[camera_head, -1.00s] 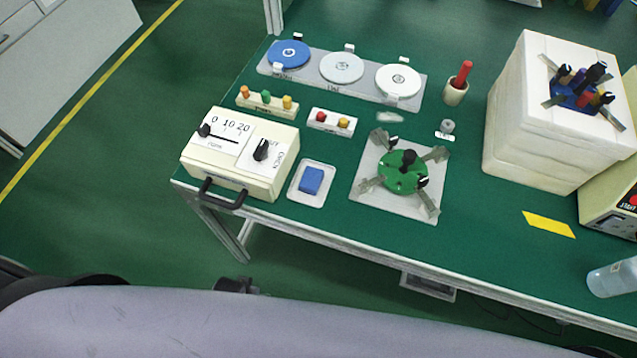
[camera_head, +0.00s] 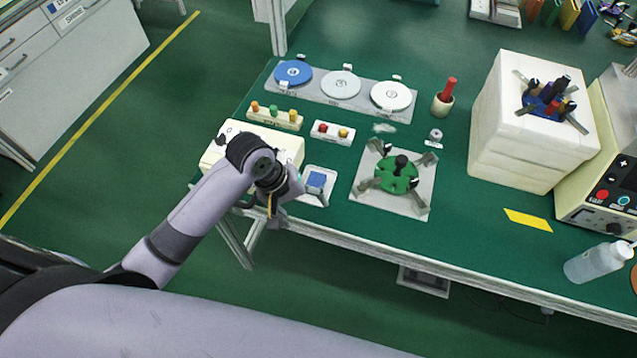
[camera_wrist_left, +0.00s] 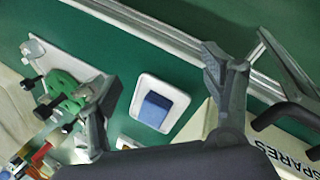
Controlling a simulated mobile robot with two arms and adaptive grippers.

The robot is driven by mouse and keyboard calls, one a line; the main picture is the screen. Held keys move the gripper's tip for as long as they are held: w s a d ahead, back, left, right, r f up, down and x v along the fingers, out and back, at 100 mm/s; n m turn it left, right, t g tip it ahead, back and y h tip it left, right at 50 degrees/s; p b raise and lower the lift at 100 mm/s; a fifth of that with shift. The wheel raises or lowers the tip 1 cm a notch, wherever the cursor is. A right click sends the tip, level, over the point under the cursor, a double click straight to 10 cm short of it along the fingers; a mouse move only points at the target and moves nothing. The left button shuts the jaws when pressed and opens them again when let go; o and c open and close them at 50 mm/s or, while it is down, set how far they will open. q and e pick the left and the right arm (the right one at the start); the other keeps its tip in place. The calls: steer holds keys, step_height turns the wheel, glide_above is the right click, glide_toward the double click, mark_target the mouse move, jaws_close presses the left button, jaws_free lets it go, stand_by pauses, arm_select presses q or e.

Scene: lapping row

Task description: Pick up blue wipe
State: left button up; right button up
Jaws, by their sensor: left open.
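The blue wipe (camera_head: 316,179) is a small blue block lying in a white tray (camera_head: 318,200) near the front edge of the green table. My left gripper (camera_head: 281,207) is just left of the tray, over the table's front edge, and holds nothing. In the left wrist view the wipe (camera_wrist_left: 154,108) sits in its tray (camera_wrist_left: 178,93), between the two spread fingers of my left gripper (camera_wrist_left: 151,82) and apart from them. My right gripper is in neither view.
A cream control box (camera_head: 285,148) is partly hidden behind my left arm. A green disc fixture (camera_head: 397,180) on a grey plate stands right of the tray. Farther right are a white block stack (camera_head: 510,130) and a bottle (camera_head: 596,262). The front table strip is mostly clear.

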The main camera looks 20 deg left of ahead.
arm_select(q)
steer(key=w+a+r+n+g, duration=0.1)
steer(key=w+a+r+n, duration=0.3)
steer(key=w+r+n, duration=0.25)
steer(key=n, duration=0.5)
glide_toward(317, 181)
step_height(317, 181, down, 3)
steer(key=shift+w+f+g+h+p, duration=0.15)
steer(key=shift+g+h+p, duration=0.25)
steer(key=shift+p, duration=0.1)
steer(key=x, duration=0.5)
steer(key=shift+w+d+f+p, duration=0.1)
steer(key=shift+d+f+p, duration=0.1)
steer(key=shift+d+p, duration=0.2)
steer(key=shift+c, duration=0.5)
steer(key=c, duration=0.9)
steer(key=shift+o, duration=0.2)
steer(key=shift+r, duration=0.1)
step_height(317, 181, up, 20)
